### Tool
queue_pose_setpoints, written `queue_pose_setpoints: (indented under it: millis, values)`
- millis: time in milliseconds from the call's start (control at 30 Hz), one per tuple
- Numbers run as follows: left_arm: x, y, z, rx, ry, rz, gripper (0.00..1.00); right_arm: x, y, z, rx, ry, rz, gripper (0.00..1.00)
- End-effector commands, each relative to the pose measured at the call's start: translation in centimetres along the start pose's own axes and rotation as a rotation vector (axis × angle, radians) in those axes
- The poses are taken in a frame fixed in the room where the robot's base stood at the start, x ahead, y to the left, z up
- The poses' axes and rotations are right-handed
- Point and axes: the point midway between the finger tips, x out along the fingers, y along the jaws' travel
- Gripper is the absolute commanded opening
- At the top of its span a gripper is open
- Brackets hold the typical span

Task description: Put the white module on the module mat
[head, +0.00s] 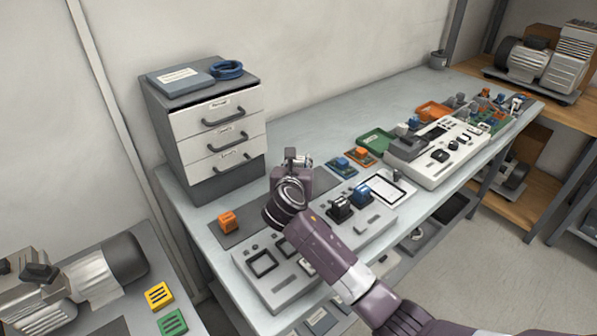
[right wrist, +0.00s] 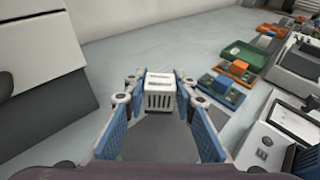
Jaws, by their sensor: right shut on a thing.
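The white module (right wrist: 159,90), a small block with dark slots in its front, is between the fingertips of my right gripper (right wrist: 158,97) in the right wrist view. In the head view my right gripper (head: 298,162) is over the bench and mostly hides the module. A dark grey mat (head: 257,226), which looks like the module mat, lies on the bench below and around the gripper. It also shows between the fingers in the right wrist view (right wrist: 160,140). I cannot tell how high the module is above it. My left gripper is not in view.
An orange block (head: 228,222) sits at the mat's left end. A grey test panel (head: 283,281) lies in front of the mat. A drawer cabinet (head: 209,130) stands behind left. Small boards (head: 343,167) and a green tray (head: 377,142) lie to the right.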

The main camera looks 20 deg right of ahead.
Motion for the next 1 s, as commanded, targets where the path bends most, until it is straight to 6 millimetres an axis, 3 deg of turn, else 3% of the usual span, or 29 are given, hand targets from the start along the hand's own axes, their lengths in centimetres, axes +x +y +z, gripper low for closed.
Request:
queue_pose_setpoints:
  millis: [200, 600, 633, 700, 800, 1000]
  values:
    - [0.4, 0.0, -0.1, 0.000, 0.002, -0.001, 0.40, 0.9, 0.0, -3.2, -0.001, 0.003, 0.000, 0.00]
    - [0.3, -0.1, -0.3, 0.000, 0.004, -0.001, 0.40, 1.1, 0.0, -3.6, -0.002, 0.001, 0.000, 0.00]
    - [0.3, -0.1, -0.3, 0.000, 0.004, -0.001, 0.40, 1.1, 0.0, -3.7, -0.001, 0.001, 0.000, 0.27]
    - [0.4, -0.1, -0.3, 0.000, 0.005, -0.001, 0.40, 1.1, 0.0, -3.6, -0.001, 0.001, 0.000, 0.35]
    - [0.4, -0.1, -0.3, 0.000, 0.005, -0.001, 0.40, 1.1, 0.0, -3.6, -0.001, 0.001, 0.000, 0.42]
    - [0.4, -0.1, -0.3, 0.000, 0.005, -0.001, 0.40, 1.1, 0.0, -3.6, -0.001, 0.001, 0.000, 0.42]
